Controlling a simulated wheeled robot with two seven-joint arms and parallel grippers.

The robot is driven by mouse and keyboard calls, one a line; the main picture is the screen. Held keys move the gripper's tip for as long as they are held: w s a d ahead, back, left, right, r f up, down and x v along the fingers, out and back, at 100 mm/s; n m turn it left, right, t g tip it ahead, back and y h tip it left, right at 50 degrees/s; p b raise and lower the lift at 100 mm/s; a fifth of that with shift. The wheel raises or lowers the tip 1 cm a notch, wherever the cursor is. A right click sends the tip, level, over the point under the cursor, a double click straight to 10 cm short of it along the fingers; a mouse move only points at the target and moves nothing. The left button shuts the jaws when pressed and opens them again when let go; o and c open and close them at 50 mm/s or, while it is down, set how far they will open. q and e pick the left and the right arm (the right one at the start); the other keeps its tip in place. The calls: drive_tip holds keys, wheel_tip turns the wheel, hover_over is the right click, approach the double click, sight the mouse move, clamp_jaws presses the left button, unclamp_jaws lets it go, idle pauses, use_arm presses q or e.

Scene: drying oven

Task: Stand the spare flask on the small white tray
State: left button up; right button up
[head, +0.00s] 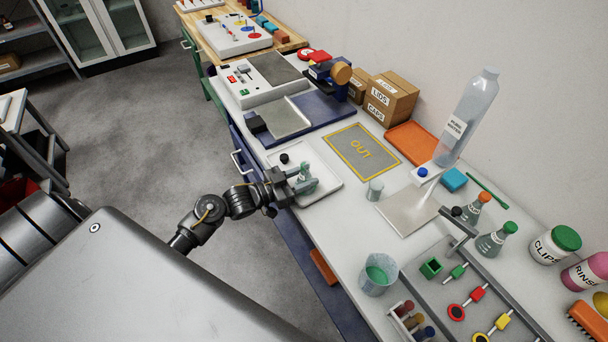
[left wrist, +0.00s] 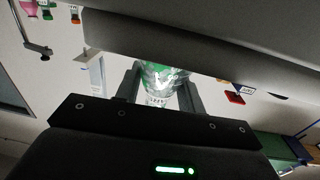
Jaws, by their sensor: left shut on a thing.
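The spare flask (head: 304,170), small and clear with green in it, is between the fingers of my left gripper (head: 300,180). The gripper is shut on it, and the flask looks about upright. The small white tray (head: 326,184) lies below the flask near the bench's front edge. I cannot tell whether the flask's base touches the tray. A black stopper (head: 284,158) is at the tray's far left. My right gripper is not in view.
A glass beaker (head: 375,189) stands just right of the tray, and a yellow-edged OUT mat (head: 361,150) lies behind. Two stoppered flasks, orange (head: 476,206) and green (head: 495,240), stand farther right.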

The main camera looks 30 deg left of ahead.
use_arm(q)
drive_tip(key=o, duration=0.6)
drive_tip(key=shift+f, duration=0.1)
drive_tip(key=o, duration=0.5)
drive_tip(key=shift+c, duration=0.2)
drive_tip(key=b+v, duration=0.2)
drive_tip(key=v, duration=1)
drive_tip(key=shift+b, duration=0.35)
